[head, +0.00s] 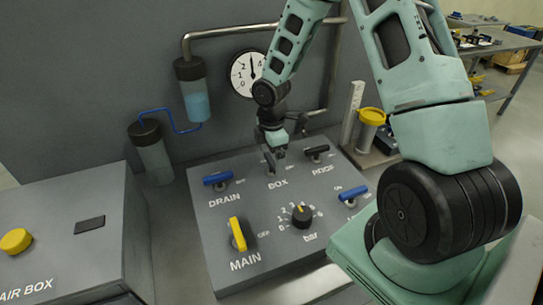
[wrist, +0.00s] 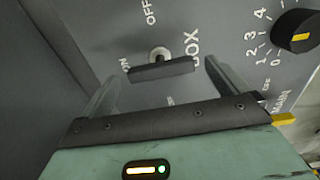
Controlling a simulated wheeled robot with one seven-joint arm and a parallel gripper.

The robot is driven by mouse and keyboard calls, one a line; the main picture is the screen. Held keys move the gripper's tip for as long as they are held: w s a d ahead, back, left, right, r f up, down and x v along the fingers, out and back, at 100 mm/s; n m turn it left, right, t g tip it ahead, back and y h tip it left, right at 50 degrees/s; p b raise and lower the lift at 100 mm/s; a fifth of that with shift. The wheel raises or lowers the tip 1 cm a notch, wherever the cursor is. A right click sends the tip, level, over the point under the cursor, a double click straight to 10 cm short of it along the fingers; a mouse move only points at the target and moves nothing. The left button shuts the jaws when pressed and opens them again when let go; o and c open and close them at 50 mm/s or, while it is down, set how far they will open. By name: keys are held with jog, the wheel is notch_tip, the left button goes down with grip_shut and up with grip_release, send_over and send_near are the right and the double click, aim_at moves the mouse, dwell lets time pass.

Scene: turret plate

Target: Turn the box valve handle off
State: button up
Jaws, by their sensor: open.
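The box valve handle (wrist: 163,69) is a dark bar on a pale round stem, beside the BOX lettering in the wrist view. Its left end is near a partly covered label that seems to read ON; an OFF label is at the top. My gripper (wrist: 160,74) is open, one finger beyond each end of the bar, with gaps visible at both sides. In the head view my gripper (head: 275,160) is over the panel just above the BOX lettering and hides the handle. Whether the fingers touch the panel cannot be told.
The grey panel (head: 222,262) also carries a blue drain handle (head: 217,178), a dark handle (head: 317,150), another blue handle (head: 353,193), a yellow main handle (head: 238,234) and a black knob (head: 302,216). A gauge (head: 247,73) and pipes are behind.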

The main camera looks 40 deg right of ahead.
jog(key=shift+f, duration=0.35)
jog(key=c, duration=1)
